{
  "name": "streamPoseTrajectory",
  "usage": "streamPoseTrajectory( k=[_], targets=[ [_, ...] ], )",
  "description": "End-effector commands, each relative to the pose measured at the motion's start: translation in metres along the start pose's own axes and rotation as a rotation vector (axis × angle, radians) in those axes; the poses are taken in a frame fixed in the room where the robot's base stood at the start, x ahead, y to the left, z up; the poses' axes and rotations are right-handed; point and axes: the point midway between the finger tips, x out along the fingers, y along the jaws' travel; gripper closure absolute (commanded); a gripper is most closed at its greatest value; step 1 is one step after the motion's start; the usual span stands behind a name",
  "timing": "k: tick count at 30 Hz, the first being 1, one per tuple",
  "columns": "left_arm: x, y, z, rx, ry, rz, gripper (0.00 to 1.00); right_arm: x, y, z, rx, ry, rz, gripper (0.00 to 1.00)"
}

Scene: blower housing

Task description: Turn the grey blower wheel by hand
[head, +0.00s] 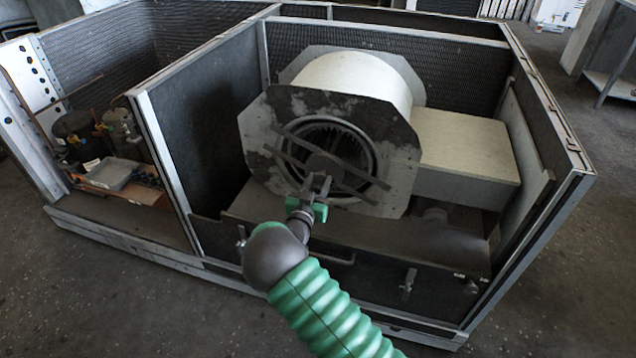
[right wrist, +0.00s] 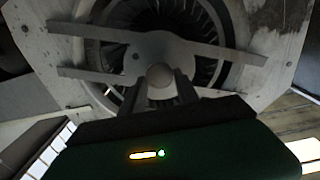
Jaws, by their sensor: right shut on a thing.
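The grey blower wheel (head: 345,140) sits inside the round opening of the blower housing (head: 262,125), behind flat cross bars and a central hub. In the right wrist view its dark fins (right wrist: 208,40) show around the hub plate (right wrist: 158,48). My right gripper (head: 318,186) reaches up to the hub from the front. In the right wrist view the two fingers of my right gripper (right wrist: 159,84) are shut on the small round shaft end (right wrist: 160,74) at the middle of the hub. The fingers hide part of the lower hub. My left gripper is not in view.
A cabinet frame with a dark divider panel (head: 205,125) and a front rail (head: 395,295) surrounds the blower. A pale box duct (head: 465,155) joins the housing on the right. Compressors and a tray (head: 112,173) fill the left bay. Floor is clear in front.

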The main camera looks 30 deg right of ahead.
Motion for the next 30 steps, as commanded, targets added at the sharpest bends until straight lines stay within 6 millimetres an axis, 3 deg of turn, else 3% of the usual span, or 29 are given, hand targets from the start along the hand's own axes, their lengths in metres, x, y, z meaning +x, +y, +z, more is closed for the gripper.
streamPoseTrajectory(
  k=[14, 30],
  targets=[
    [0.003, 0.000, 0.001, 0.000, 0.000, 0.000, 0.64, -0.001, -0.001, 0.003, 0.066, -0.006, -0.002, 1.00],
    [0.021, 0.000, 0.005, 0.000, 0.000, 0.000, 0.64, -0.001, -0.001, 0.006, 0.506, -0.008, -0.002, 1.00]
  ],
)
